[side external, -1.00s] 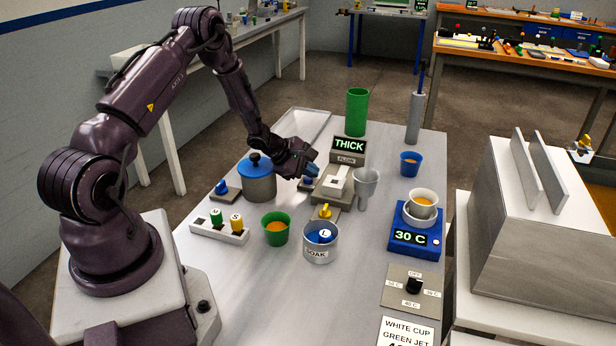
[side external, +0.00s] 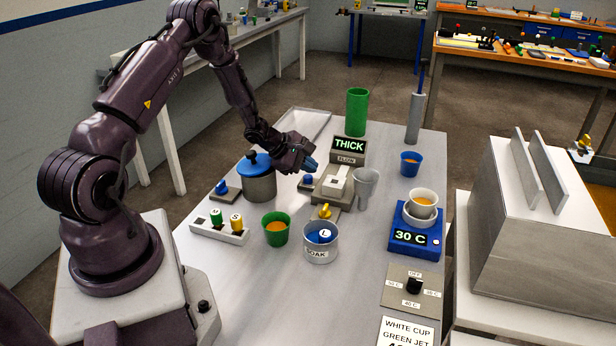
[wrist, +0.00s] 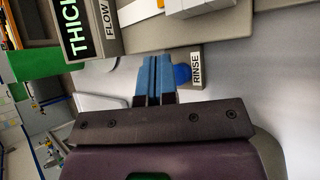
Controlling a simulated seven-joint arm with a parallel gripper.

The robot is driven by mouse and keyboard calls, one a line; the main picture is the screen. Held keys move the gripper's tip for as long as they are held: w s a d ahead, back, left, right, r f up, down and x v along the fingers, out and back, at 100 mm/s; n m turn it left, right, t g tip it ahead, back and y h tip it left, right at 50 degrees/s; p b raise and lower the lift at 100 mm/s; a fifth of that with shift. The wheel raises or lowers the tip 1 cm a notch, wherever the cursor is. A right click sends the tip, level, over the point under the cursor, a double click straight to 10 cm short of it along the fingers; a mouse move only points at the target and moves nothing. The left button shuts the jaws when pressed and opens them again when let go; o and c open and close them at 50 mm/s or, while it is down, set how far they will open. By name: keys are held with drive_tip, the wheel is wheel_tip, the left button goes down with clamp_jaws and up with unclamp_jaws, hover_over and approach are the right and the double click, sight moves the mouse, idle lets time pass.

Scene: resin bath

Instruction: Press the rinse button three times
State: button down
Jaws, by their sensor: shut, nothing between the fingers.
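The rinse button is a small blue knob (side external: 308,180) on a grey base, left of the grey flow unit in the side view. In the wrist view the blue button (wrist: 182,74) shows beside the white RINSE label (wrist: 196,68), partly hidden by my fingers. My gripper (side external: 311,164) has its blue fingers together, with nothing between them. Its fingertips appear a little above the button in the side view, with a gap visible. In the wrist view my gripper (wrist: 156,60) lies just left of the button.
The THICK display (side external: 348,145) stands behind the flow unit (side external: 334,187). A blue-lidded pot (side external: 259,184) is to the left, and a grey cup (side external: 366,188) to the right. A green cup (side external: 275,235) and the SOAK pot (side external: 320,252) stand in front.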

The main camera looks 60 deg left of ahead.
sight(305, 178)
drive_tip(key=shift+s+a+f, duration=0.3)
drive_tip(key=shift+s+a, duration=0.25)
drive_tip(key=shift+s, duration=0.05)
drive_tip(key=shift+w+r, duration=0.1)
drive_tip(key=shift+r, duration=2.25)
drive_tip(key=shift+w+r, duration=0.1)
drive_tip(key=shift+r, duration=0.2)
drive_tip(key=shift+w+d, duration=0.1)
drive_tip(key=r, duration=0.4)
drive_tip(key=shift+w+d+r, duration=0.15)
drive_tip(key=shift+w+d, duration=0.1)
drive_tip(key=shift+w, duration=0.05)
drive_tip(key=shift+f, duration=4.4)
